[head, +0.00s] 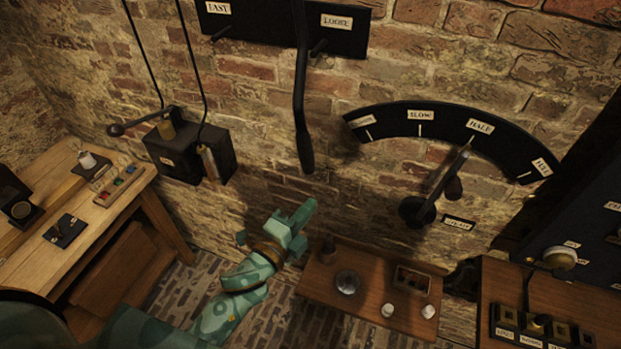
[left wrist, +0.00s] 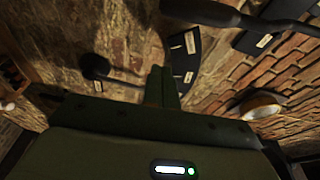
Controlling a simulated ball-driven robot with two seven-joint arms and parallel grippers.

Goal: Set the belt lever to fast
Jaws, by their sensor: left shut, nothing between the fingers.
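The belt lever (head: 303,120) is a long black bar with a thick handle, hanging down the brick wall. It crosses a black plate (head: 270,30) with a FAST label (head: 217,8) at left and a LOOSE label (head: 336,22) at right. The lever hangs close to the right-hand peg (head: 318,47), on the LOOSE side. Its handle (left wrist: 205,12) shows at the top of the left wrist view. My left gripper (head: 305,212) is shut and empty, below the handle and apart from it. Its closed fingers (left wrist: 162,88) show in the wrist view. My right gripper is out of view.
A curved dial (head: 450,119) with a pointer lever (head: 440,185) is on the wall right of the belt lever. A black box (head: 190,150) with cords hangs at left. A small wooden shelf (head: 325,288) is below. A workbench (head: 100,235) stands at left.

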